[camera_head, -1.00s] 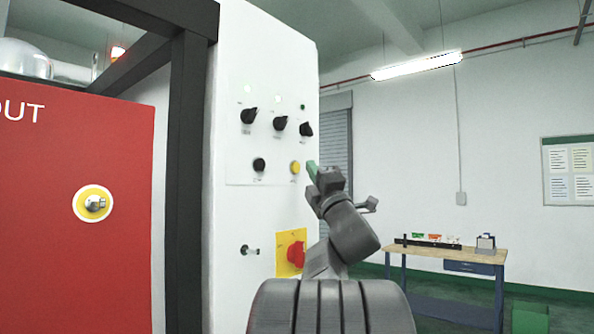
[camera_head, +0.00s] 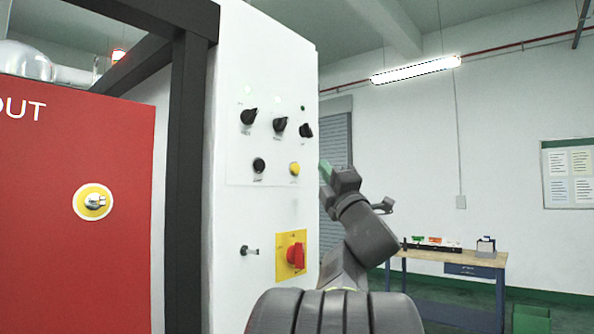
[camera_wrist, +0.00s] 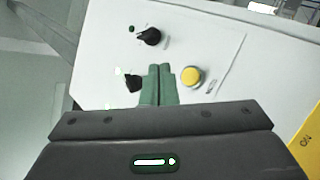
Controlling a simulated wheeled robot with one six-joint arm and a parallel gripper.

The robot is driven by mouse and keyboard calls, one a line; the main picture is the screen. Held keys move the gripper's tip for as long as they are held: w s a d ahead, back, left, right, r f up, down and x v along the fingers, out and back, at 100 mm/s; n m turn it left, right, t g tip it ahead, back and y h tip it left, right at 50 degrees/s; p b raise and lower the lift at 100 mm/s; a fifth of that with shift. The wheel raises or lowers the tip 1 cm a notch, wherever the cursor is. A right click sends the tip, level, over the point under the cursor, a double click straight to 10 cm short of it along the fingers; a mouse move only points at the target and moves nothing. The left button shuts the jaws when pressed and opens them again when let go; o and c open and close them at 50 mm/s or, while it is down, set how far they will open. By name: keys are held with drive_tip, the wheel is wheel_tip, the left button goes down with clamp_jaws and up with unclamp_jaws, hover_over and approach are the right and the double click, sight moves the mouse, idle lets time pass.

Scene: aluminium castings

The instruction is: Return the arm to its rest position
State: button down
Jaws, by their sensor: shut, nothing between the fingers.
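My gripper (camera_head: 325,171) shows in the head view just right of the white control cabinet's front face, near the yellow button (camera_head: 294,169). In the wrist view my gripper's green fingers (camera_wrist: 159,70) are together with nothing between them. They point toward the control panel (camera_wrist: 215,50), where the yellow button also shows (camera_wrist: 192,76) to the right of the fingertips. My arm rises from the bottom of the head view, bent upward and to the left. No gap or contact between gripper and panel can be judged exactly.
The white cabinet (camera_head: 232,285) carries several black knobs and a red switch on a yellow plate (camera_head: 291,255).

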drive_tip(key=p, duration=0.1)
drive_tip(key=w+a+p, duration=0.1)
drive_tip(key=p, duration=0.1)
drive_tip(key=shift+a+r, duration=0.15)
drive_tip(key=shift+r, duration=0.15)
drive_tip(key=shift+p, duration=0.85)
drive_tip(key=s+d, duration=0.1)
drive_tip(key=s+d+b, duration=0.1)
drive_tip(key=d, duration=0.1)
drive_tip(key=s+d+b, duration=0.1)
drive_tip(key=shift+s+d+f, duration=0.15)
drive_tip(key=shift+d+f, duration=0.1)
drive_tip(key=shift+f, duration=0.05)
drive_tip(key=shift+a, duration=0.1)
